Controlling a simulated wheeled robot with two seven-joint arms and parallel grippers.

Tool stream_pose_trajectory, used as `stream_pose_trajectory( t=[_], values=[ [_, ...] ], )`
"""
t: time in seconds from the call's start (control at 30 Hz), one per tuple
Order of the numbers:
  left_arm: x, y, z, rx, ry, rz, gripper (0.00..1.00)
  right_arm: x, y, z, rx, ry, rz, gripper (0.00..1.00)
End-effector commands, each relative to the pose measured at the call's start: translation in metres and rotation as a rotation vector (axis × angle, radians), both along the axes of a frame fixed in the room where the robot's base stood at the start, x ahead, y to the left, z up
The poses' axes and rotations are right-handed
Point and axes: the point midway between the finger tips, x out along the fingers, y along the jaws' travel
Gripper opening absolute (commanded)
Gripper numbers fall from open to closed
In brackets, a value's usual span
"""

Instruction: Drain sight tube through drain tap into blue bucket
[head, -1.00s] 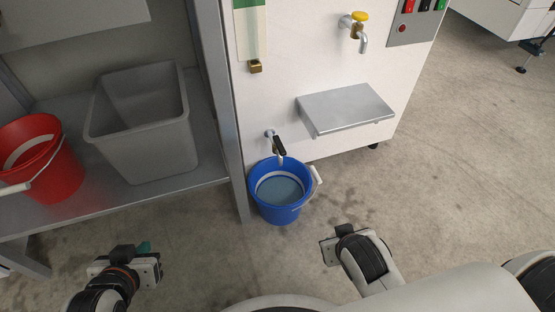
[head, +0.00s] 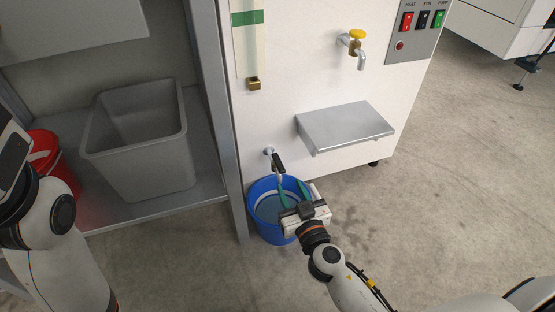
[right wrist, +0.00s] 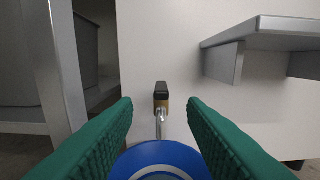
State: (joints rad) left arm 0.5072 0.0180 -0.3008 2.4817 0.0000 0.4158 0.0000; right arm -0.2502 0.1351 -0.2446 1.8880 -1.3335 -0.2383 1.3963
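The drain tap (head: 277,161) sits low on the white machine front, its black handle slanting down. In the right wrist view its black handle (right wrist: 161,90) stands above the spout, between my fingers. The blue bucket (head: 255,225) is on the floor under the tap, with pale liquid inside; its rim also shows in the right wrist view (right wrist: 160,155). My right gripper (head: 294,188) is open and empty over the bucket, just short of the tap. The pale sight tube strip (head: 248,50) has a green band and a brass lower fitting (head: 254,84); its top is cut off. My left gripper is out of view.
A metal shelf (head: 150,212) on the left holds a grey bin (head: 140,150) and a red bucket (head: 45,150). Its upright post stands close left of the blue bucket. A steel ledge (head: 345,125) and yellow-handled tap (head: 357,36) are above right.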

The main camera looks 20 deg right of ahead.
Motion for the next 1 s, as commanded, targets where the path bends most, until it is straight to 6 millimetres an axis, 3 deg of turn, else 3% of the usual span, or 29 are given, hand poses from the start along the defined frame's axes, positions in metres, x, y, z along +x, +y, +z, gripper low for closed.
stream_pose_trajectory(
  t=[0.5,0.7,1.0],
  values=[
    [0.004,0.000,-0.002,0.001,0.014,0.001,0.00,0.094,0.002,0.001,-0.003,-0.002,-0.003,0.38],
    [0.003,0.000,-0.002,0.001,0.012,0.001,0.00,0.109,0.002,0.001,-0.001,0.000,-0.005,0.38],
    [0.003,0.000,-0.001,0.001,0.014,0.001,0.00,0.111,0.002,0.001,-0.001,0.000,-0.005,0.38]
  ],
)
